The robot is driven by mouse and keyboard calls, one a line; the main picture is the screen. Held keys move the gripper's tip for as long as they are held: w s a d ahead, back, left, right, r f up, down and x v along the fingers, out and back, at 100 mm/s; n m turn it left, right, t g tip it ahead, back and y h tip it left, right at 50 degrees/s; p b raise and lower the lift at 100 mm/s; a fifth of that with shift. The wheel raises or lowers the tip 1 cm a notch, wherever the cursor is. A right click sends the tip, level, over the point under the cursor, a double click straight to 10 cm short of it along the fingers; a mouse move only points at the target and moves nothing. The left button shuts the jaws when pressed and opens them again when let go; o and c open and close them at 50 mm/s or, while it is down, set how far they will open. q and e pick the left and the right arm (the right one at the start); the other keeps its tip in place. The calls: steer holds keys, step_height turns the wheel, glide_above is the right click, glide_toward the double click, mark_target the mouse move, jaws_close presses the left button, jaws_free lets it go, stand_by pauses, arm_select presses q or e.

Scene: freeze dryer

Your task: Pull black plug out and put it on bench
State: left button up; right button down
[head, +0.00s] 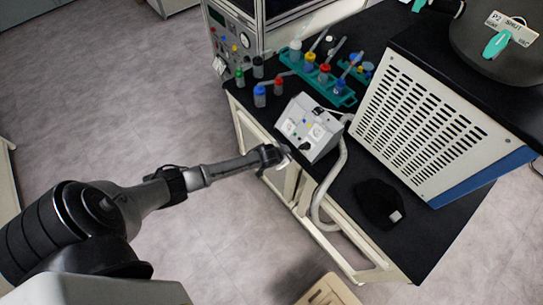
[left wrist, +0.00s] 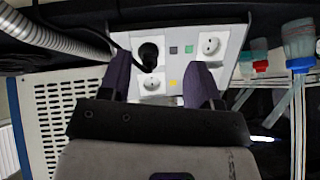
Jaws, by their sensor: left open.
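The black plug (left wrist: 148,52) sits in a round socket of the grey socket box (left wrist: 180,40) in the left wrist view, with a dark cable running from it. In the head view the plug (head: 305,146) shows small on the front of the socket box (head: 318,117). My left gripper (head: 276,157) is in front of the box, just left of the plug in the head view. In the left wrist view its open fingers (left wrist: 158,78) point at the box, with the plug between them, nearer the left finger. Contact is not visible. The black bench (head: 335,190) carries the box. My right gripper is out of view.
A teal rack (head: 342,98) with coloured bottles and tubes stands behind the box. A large vented white unit (head: 420,130) stands to the right. A grey hose (head: 327,190) hangs over the bench edge. A black object (head: 378,200) lies on the bench; bare top surrounds it.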

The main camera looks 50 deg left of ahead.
mark_target(301, 147)
arm_select(q)
steer(key=w+t+b, duration=0.1)
steer(key=w+b, duration=0.1)
steer(key=w+f+n+t+h+b, duration=0.1)
steer(key=w+b, duration=0.2)
steer(key=w+f+b, duration=0.1)
steer(key=w+b, duration=0.1)
steer(key=shift+w+d+n+t+b, duration=0.15)
steer(key=shift+d+n+t+b, duration=0.15)
steer(key=shift+d+n+t, duration=0.1)
steer(key=shift+b+x, duration=1.7)
steer(key=shift+x, duration=0.15)
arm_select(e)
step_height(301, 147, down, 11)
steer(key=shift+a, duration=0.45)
arm_select(q)
steer(key=shift+w+r, duration=0.1)
steer(key=shift+r, duration=0.05)
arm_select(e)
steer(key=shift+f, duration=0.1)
